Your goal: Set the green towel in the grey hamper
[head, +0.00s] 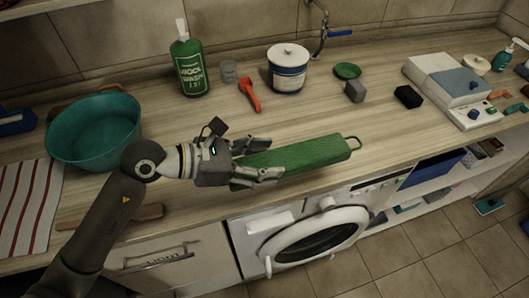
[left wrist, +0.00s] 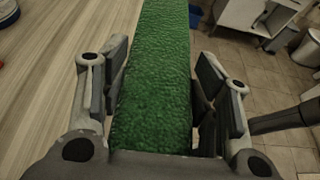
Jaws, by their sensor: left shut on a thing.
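The green towel (head: 310,153) is a long rolled bar with a loop at its far right end. My left gripper (head: 262,160) is shut on its left end and holds it near the counter's front edge, above the washing machine. In the left wrist view the towel (left wrist: 155,75) runs away between both fingers of the left gripper (left wrist: 160,95). I cannot tell whether the towel touches the counter. My right gripper is not in view. No grey hamper can be made out clearly in either view.
A teal basin (head: 95,130) and striped cloth (head: 27,205) lie left on the counter. The washing machine (head: 245,240) is below.

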